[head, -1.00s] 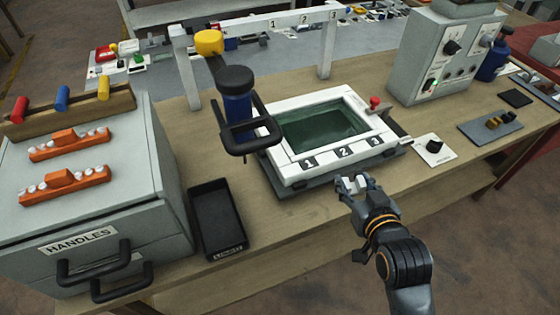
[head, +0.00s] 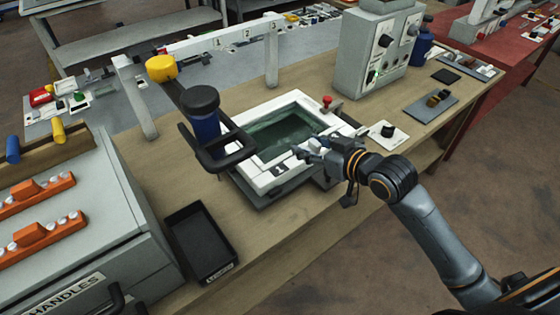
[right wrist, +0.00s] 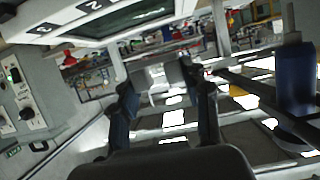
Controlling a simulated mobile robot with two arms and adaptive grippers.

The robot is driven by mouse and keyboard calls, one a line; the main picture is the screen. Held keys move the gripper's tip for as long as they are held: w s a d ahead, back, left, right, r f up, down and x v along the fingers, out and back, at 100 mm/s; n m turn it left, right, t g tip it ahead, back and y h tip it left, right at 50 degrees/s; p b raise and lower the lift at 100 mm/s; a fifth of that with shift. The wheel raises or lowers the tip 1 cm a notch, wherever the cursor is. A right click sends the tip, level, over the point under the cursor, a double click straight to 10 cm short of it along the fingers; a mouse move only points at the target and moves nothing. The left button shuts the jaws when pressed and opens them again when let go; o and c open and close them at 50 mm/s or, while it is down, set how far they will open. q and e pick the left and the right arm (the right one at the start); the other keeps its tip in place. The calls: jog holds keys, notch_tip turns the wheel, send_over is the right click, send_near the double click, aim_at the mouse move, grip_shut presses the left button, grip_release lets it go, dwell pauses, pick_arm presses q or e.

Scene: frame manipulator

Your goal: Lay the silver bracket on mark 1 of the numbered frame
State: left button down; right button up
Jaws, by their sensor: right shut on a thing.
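My right gripper (head: 308,150) is over the near right part of the frame. It is shut on the silver bracket, a grey piece (right wrist: 157,76) between the fingers in the right wrist view; its outline is blurred. My left gripper is not in view.
A blue post with a black loop handle (head: 205,135) stands at the frame's left, close to its edge. A black tray (head: 200,245) lies at the front left beside the drawer cabinet (head: 110,225). A red knob (head: 327,101) and dial plate (head: 388,134) are at right.

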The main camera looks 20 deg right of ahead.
jog(key=p, duration=0.1)
send_over(280, 170)
jog(key=f, duration=0.4)
jog(key=s+f, duration=0.1)
jog(key=f, duration=0.1)
jog(key=shift+d, duration=0.3)
jog(key=shift+w+a+f, duration=0.25)
jog(key=shift+w+f, duration=0.1)
jog(key=shift+f, duration=0.3)
notch_tip(280, 170, down, 2)
jog(key=shift+f+p, duration=0.15)
jog(key=shift+p, duration=0.55)
jog(key=shift+f, duration=0.45)
jog(key=shift+f, duration=0.1)
jog(key=o, duration=1.1)
jog(key=shift+o, duration=0.2)
